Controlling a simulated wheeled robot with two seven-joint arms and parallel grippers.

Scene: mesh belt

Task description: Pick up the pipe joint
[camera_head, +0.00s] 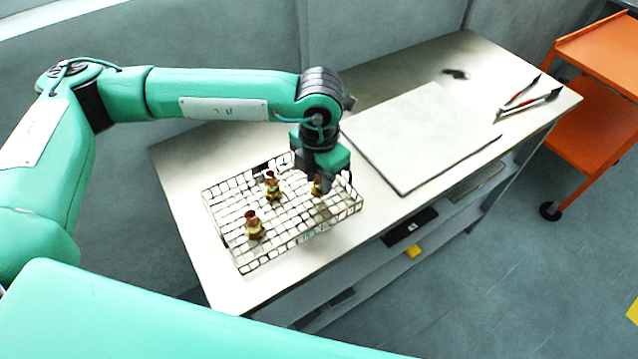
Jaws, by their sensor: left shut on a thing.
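A wire mesh basket (221,187) sits on the white table. Two brass-and-copper pipe joints stand apart in it, one near its front left (253,226) and one toward its back (272,185). My left gripper (318,190) points down over the right part of the basket and is shut on a third pipe joint (317,186), which is mostly hidden by the fingers. I cannot tell whether this joint touches the mesh. My right gripper is not in view.
A pale flat board (420,135) lies on the table (236,296) right of the basket. Pliers with red handles (525,98) lie at the far right end. A shelf below holds dark items and a yellow one (413,251). An orange cart (597,110) stands at the right.

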